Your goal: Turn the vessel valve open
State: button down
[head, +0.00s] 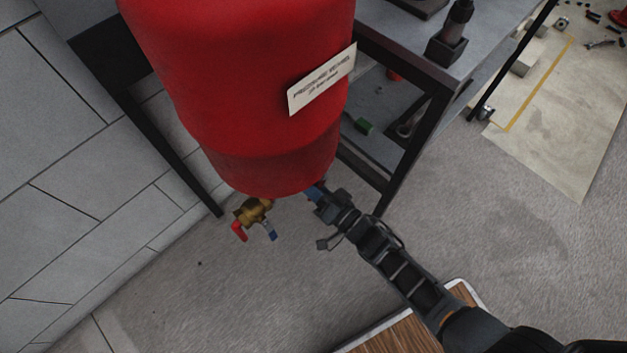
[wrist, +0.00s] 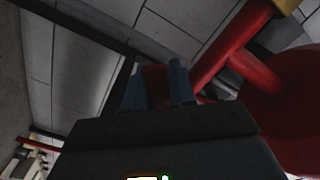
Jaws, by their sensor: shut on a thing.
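The red vessel (head: 245,75) fills the upper middle of the head view. In the wrist view, my gripper's blue fingers (wrist: 158,78) are shut on a dark red part (wrist: 154,84), which looks like a valve handle. Its far end and its turned position are hidden.
A red pipe (wrist: 235,45) runs close to the right of the fingers in the wrist view. A dark frame (head: 410,150) stands right of the vessel. Grey floor (head: 240,290) is open below. A wooden-topped piece (head: 400,335) is at the bottom.

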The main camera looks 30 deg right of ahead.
jog(key=shift+s+a+r+m, duration=0.1)
jog(key=shift+r+m, duration=0.05)
jog(key=shift+m, duration=0.25)
jog(key=c, duration=1)
grip_release()
